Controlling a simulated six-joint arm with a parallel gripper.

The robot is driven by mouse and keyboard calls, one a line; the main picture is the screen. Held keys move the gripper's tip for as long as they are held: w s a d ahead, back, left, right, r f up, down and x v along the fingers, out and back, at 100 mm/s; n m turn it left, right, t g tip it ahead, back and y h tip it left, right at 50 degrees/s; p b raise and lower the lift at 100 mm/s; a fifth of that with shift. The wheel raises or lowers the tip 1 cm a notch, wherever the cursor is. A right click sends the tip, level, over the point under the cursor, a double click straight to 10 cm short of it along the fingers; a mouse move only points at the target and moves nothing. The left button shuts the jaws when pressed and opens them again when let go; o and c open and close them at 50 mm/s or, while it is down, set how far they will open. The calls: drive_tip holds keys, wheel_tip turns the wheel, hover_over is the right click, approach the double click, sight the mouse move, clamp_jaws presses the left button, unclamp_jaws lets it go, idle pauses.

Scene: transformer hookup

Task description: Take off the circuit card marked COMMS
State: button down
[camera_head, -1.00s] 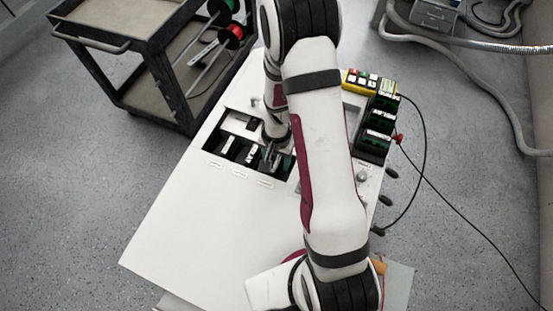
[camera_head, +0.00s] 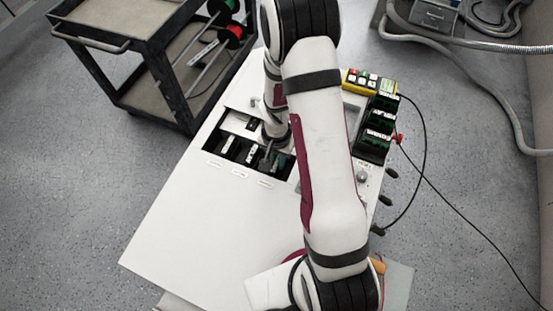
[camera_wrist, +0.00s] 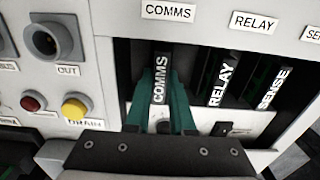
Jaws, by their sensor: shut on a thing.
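The COMMS card (camera_wrist: 160,82) stands in the leftmost bay of the opening in the wrist view, under the COMMS label plate (camera_wrist: 168,11). My gripper (camera_wrist: 163,100) has its two teal fingers closed on either side of this card's marked edge. How far the card sits in its slot is hidden by the fingers. In the head view my gripper (camera_head: 267,158) reaches into the right end of the dark opening, and the card there is mostly hidden.
The RELAY card (camera_wrist: 221,82) and SENSE card (camera_wrist: 272,88) stand to the right in the same opening. A red knob (camera_wrist: 32,103) and yellow knob (camera_wrist: 75,107) are at left. The white cabinet top (camera_head: 200,225) is clear. A dark cart (camera_head: 150,60) stands behind.

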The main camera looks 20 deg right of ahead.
sight(277, 162)
drive_tip(key=shift+r, duration=0.15)
drive_tip(key=shift+r, duration=2.25)
drive_tip(key=shift+r, duration=0.15)
wheel_tip(277, 162, up, 5)
drive_tip(key=shift+f, duration=0.1)
drive_tip(key=shift+d, duration=0.1)
